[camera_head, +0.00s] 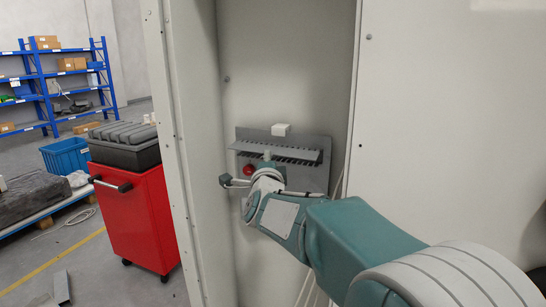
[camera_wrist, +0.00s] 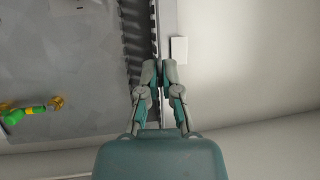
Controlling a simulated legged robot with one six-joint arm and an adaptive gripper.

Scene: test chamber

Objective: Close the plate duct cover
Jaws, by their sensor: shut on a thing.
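The grey plate (camera_head: 312,178) is mounted inside an open cabinet and bears a slotted duct (camera_head: 288,157). The duct cover (camera_head: 297,146) is a thin grey strip along the duct's upper side, standing out from the slots. In the wrist view the dark-toothed duct (camera_wrist: 140,35) runs up the picture, with the cover's thin edge (camera_wrist: 163,28) beside it. My gripper (camera_wrist: 159,68) has its two fingers closed together on this thin edge. In the head view my gripper (camera_head: 266,163) is in front of the duct, its fingertips partly hidden by the wrist.
A white block (camera_head: 281,129) sits just above the duct. A red knob (camera_head: 249,170) is left of my wrist. Cabinet walls (camera_head: 188,150) close in at the left and a panel (camera_head: 440,120) at the right. A red tool cart (camera_head: 140,215) stands outside.

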